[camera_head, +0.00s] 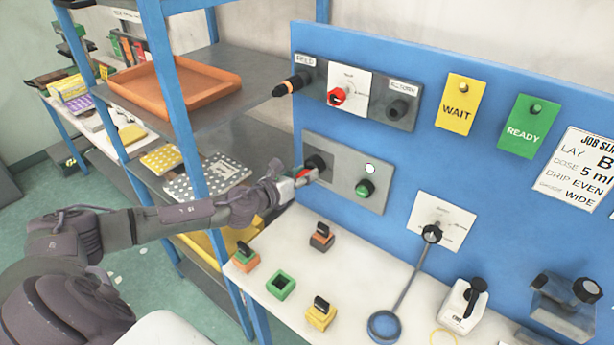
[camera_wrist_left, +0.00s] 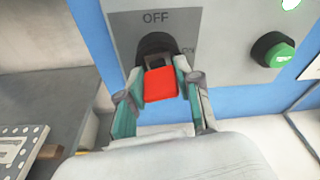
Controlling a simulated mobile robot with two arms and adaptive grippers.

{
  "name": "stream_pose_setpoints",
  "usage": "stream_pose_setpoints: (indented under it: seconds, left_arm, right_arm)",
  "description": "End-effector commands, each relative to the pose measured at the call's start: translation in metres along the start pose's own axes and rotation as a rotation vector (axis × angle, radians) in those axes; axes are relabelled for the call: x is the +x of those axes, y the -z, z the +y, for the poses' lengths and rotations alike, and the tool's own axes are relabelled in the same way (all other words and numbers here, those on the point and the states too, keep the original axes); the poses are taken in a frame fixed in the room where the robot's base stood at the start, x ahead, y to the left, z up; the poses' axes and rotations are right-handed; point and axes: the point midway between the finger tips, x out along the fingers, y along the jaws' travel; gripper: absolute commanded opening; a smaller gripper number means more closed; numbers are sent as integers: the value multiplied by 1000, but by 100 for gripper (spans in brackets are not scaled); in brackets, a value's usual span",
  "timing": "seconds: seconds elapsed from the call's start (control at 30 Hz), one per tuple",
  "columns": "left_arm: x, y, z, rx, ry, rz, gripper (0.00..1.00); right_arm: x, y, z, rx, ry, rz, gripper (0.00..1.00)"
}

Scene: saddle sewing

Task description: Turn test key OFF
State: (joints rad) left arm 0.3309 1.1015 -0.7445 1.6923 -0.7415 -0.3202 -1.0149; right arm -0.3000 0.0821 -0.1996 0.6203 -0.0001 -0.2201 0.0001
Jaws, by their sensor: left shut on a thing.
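The test key shows as a red block (camera_wrist_left: 160,84) in the left wrist view. It sits at a dark round switch (camera_wrist_left: 156,45) on a grey panel (camera_head: 341,158). The word OFF is printed above the switch, and a partly hidden ON is at its right. My left gripper (camera_head: 302,177) is shut on the red key, one finger on each side, in front of the switch. The key's shank and how far it is turned are hard to tell. A green button (camera_head: 366,188) and a small lit green lamp (camera_head: 370,168) are right of the switch. My right gripper is not in view.
The blue board (camera_head: 400,150) also carries an upper switch panel (camera_head: 372,114), a WAIT card (camera_head: 456,103) and a READY card (camera_head: 529,125). Several small coloured blocks stand on the white table (camera_head: 350,270) below. A shelf with an orange tray (camera_head: 150,85) is at the left.

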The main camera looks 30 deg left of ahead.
Motion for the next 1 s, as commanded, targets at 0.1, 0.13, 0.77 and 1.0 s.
stream_pose_setpoints:
  seconds: [0.1, 0.13, 0.77, 1.0]
  left_arm:
    - [0, 0, 1, -25, 3, -1, 0]
    - [0, 0, 1, -27, 3, -1, 0]
    - [0, 2, 2, -175, 33, -2, 0]
    - [0, 1, 2, -275, 53, -2, 0]
  right_arm:
    - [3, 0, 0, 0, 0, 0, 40]
    - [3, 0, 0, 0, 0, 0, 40]
    - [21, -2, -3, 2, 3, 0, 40]
    - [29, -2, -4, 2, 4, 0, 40]
